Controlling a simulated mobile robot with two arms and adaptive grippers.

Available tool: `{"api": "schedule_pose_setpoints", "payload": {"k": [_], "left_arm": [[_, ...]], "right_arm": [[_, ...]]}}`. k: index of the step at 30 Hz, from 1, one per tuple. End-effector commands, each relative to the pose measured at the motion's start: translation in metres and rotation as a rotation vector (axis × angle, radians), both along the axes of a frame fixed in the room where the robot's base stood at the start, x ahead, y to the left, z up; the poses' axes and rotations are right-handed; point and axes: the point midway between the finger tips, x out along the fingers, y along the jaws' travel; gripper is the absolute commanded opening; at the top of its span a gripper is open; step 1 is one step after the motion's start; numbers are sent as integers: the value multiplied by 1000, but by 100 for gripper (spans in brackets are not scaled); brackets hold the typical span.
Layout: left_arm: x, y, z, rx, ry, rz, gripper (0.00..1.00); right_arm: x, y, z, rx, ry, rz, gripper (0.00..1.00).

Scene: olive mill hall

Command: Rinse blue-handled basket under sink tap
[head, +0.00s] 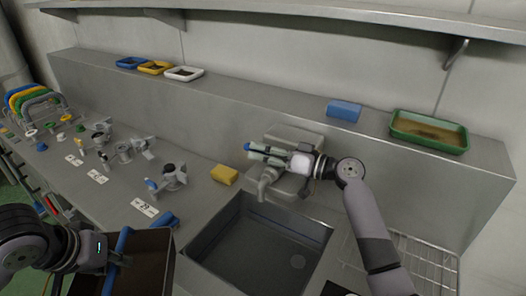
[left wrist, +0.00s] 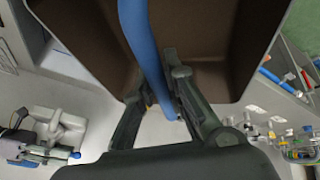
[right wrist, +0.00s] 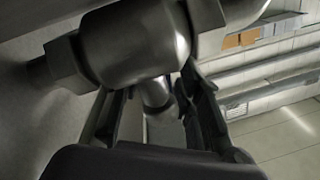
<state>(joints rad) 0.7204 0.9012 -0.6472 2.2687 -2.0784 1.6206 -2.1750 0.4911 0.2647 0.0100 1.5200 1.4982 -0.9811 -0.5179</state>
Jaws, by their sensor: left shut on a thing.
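The blue-handled basket (head: 150,272), a brown-lined box, hangs at the lower left of the head view, left of the sink. My left gripper (head: 117,260) is shut on its blue handle, which also shows in the left wrist view (left wrist: 140,40). The sink (head: 262,245) has an empty grey basin. The metal tap (head: 267,180) stands at its back edge. My right gripper (head: 265,153) is at the top of the tap, its fingers apart on either side of a metal stem (right wrist: 155,92). A blue tip (head: 247,146) shows beside it. Contact there is unclear.
A yellow sponge (head: 224,174) lies left of the tap. Valve fittings (head: 125,150) and labels cover the left counter. A wire rack (head: 415,262) is right of the sink. A blue block (head: 344,110) and green tray (head: 429,131) stand on the ledge.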

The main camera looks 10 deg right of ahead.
Motion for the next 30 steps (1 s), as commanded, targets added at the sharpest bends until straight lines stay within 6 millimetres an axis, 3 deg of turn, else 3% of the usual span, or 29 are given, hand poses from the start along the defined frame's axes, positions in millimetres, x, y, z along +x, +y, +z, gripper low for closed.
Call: {"api": "schedule_pose_setpoints", "payload": {"k": [12, 30], "left_arm": [[0, 0, 1, -1, -2, 0, 0], [0, 0, 1, -1, -2, 0, 0]], "right_arm": [[-4, -6, 0, 0, 0, -2, 35], [-68, -83, -1, -1, 2, -2, 35]]}}
